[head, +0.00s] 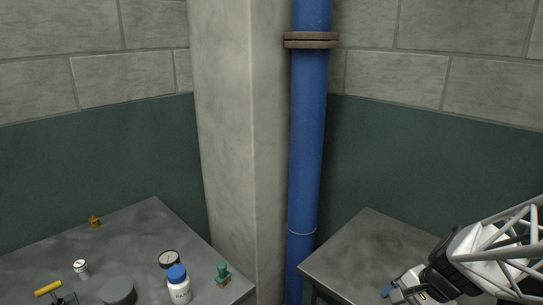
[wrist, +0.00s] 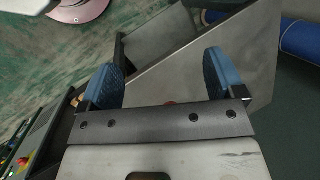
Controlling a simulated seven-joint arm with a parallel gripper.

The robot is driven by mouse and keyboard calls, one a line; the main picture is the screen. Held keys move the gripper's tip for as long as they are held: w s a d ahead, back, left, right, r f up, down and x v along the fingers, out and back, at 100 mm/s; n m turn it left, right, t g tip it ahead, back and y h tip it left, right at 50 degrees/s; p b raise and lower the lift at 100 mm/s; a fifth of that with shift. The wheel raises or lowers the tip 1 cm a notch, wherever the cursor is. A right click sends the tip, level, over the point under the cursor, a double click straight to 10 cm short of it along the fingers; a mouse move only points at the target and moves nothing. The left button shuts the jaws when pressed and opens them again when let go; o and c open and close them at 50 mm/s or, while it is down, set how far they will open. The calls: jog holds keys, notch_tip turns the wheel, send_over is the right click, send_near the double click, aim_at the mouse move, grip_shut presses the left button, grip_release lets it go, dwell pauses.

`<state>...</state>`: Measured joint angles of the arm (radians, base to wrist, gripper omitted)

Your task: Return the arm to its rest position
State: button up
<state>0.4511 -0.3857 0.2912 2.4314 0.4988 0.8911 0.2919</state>
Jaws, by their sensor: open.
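My gripper (wrist: 163,75) is open in the wrist view, with its two blue fingers wide apart and nothing held between them. A grey metal surface shows beyond the fingers, and a small brownish spot shows at the gripper's edge, too hidden to name. In the head view my gripper (head: 388,293) is at the lower right, over or beside the right-hand grey table (head: 350,255).
The left table (head: 130,230) holds a blue-capped white bottle (head: 178,290), a green fitting (head: 222,273), a round gauge (head: 169,259), a brass fitting (head: 95,221) and a yellow-handled item (head: 48,288). A blue pipe (head: 308,140) stands beside a concrete pillar (head: 228,130) between the tables.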

jog(key=s+a+r+n+h, duration=0.4)
jog(key=s+a+r+n, duration=0.2)
jog(key=a+r+n, duration=0.3)
notch_tip(320, 180, up, 3)
jog(key=n, duration=0.3)
jog(key=shift+s+a+r+t, duration=0.2)
jog(key=shift+s+a+t, duration=0.1)
jog(key=shift+a+t, duration=0.1)
